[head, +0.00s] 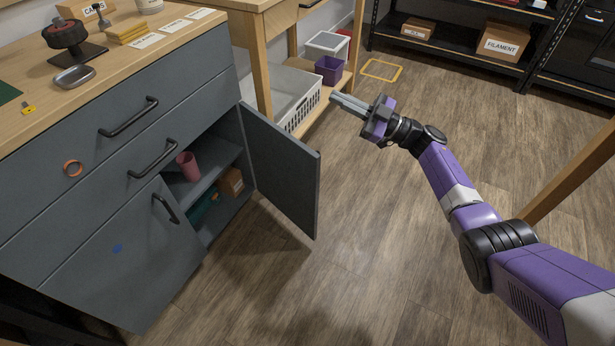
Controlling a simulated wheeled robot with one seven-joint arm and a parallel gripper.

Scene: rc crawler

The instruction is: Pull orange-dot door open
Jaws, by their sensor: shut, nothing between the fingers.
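The grey cabinet (75,235) has its right-hand door (282,172) swung wide open, out over the floor. I see its inner side; its outer face is hidden, and no orange dot shows on it. The left-hand door (135,255) is closed and carries a blue dot (117,248) and a black handle (166,208). My gripper (334,98) is shut and empty, in the air to the right of the open door, apart from it in the picture.
Inside the cabinet are a pink cup (188,166) and a cardboard box (231,182). A white basket (285,92) and purple bin (329,69) stand behind. The wooden floor (370,255) right of the door is clear.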

